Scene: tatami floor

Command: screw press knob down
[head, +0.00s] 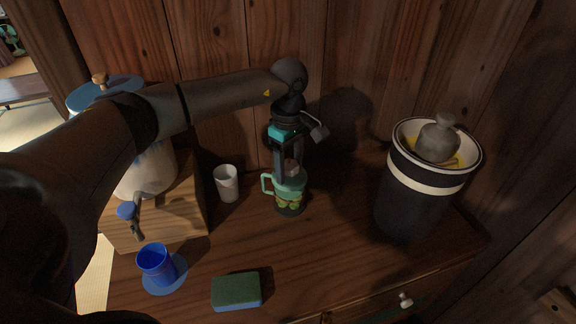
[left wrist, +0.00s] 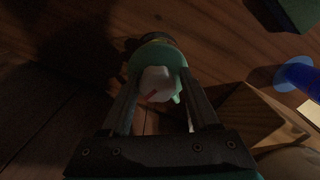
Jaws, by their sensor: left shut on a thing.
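A small green press-like jar (head: 290,188) with a side handle and a dark patterned lower part stands upright on the wooden cabinet top. A pale grey knob (head: 292,168) is at its top. My left gripper (head: 290,170) points down from above and is shut on this knob. In the left wrist view the pale knob (left wrist: 157,84) sits between the two fingers (left wrist: 158,92), with the green rim (left wrist: 140,60) of the jar just beyond it. The fingers hide part of the knob's sides. My right gripper is not in view.
A grey-white cup (head: 227,184) stands left of the jar. A blue cup (head: 156,262) on a blue saucer and a green-blue sponge (head: 236,291) are in front. A dark crock (head: 415,200) holding a grey weight (head: 437,140) stands right. A dispenser (head: 148,172) on a wooden box is left.

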